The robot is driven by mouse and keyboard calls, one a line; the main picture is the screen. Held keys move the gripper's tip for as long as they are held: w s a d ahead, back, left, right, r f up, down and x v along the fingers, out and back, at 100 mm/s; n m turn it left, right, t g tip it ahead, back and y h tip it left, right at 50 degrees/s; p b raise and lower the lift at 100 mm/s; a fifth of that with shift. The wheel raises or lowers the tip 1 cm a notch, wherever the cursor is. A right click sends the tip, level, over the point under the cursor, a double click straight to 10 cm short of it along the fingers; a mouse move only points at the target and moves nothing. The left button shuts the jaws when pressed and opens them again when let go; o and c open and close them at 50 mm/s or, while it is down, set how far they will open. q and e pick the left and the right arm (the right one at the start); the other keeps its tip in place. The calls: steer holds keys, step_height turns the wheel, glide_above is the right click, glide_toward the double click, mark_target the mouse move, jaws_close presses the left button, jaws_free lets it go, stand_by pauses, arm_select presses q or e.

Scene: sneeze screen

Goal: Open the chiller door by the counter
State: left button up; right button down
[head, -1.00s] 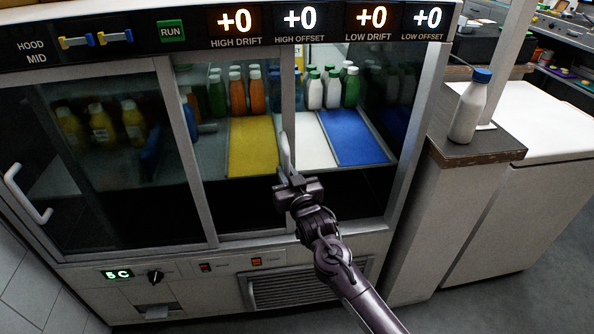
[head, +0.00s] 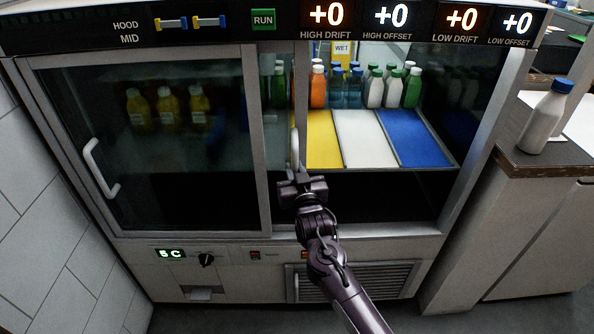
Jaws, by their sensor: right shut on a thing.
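The chiller (head: 150,246) is a glass-fronted cabinet with sliding doors. Its left door (head: 160,150) covers the left half and carries a white handle (head: 100,170). The other door's upright frame (head: 301,90) stands a little right of the left door's edge, with most of that door behind the left one. My right gripper (head: 297,176) is shut on this door's pale upright handle (head: 294,148); its fingers partly hide the handle's lower end. A wide opening lies to the right of this frame. My left gripper is not in view.
Inside are yellow, white and blue mats (head: 408,138) with several bottles behind. A blue-capped white bottle (head: 546,118) stands on the counter (head: 535,163) at right. A tiled wall (head: 40,230) is at left.

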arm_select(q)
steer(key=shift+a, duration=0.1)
arm_select(e)
steer(key=c, duration=1.5)
jaws_free()
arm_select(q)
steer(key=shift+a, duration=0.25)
arm_select(e)
steer(key=shift+o, duration=0.2)
steer(key=shift+s, duration=0.1)
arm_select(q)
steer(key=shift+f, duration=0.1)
arm_select(e)
steer(key=v, duration=0.7)
steer(key=shift+s, duration=0.3)
steer(key=shift+d, duration=0.1)
